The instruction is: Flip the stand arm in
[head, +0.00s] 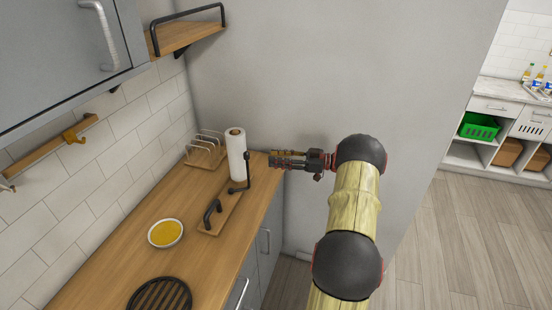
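A dark curved handle-like part (211,213) stands at the front end of the base. My gripper (272,160) reaches in from the right, pointing left, and in the picture its fingertips are just right of the black arm's upper end. I cannot tell whether they touch it. The fingers are seen side-on and small, so their opening is unclear.
A grey wall (300,90) stands behind. A shelf (186,34) and a cabinet (60,50) hang above.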

